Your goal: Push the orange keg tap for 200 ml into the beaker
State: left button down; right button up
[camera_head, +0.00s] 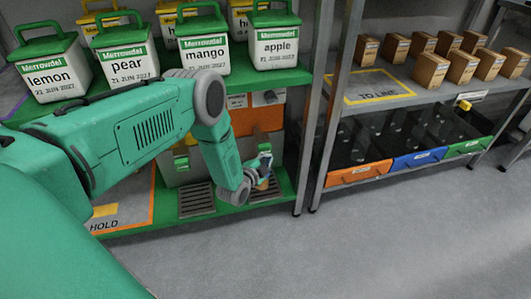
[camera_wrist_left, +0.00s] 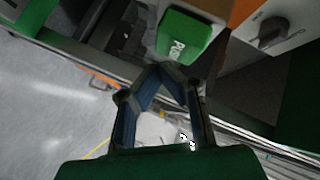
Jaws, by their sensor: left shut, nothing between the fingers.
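A green push tap (camera_wrist_left: 184,35) marked PUSH is just beyond my left fingertips in the wrist view. My left gripper (camera_wrist_left: 168,70) is shut and empty, its blue fingers closed to a point; a small gap seems to separate them from the tap. In the head view my left gripper (camera_head: 264,160) is low, in front of the dispenser shelf, above the right drip tray (camera_head: 262,192). An orange panel (camera_head: 262,117) is behind my wrist. Another green tap (camera_head: 181,164) shows left of my forearm. I cannot make out the beaker clearly. My right gripper is out of view.
Tubs labelled lemon (camera_head: 50,78), pear, mango and apple (camera_head: 275,48) stand on the green shelf above. A grey post (camera_head: 312,110) is close right of my gripper. A dark knob (camera_wrist_left: 270,35) sits beside the tap. The floor (camera_head: 380,235) in front is clear.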

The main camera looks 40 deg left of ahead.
pick_arm(q)
jog(key=shift+w+a+r, duration=0.1)
jog(key=shift+w+a, duration=0.15)
jog(key=shift+w+a+b, duration=0.45)
jog(key=shift+a+b, duration=0.05)
jog(key=shift+a, duration=0.1)
dwell(1.0)
dwell(0.3)
jog(key=shift+s+d+p, duration=0.6)
jog(key=shift+s+d, duration=0.15)
jog(key=shift+d, duration=0.1)
jog(key=s+d+p, duration=0.2)
jog(key=s+d, duration=0.1)
jog(key=d, duration=0.1)
jog(key=shift+s, duration=0.15)
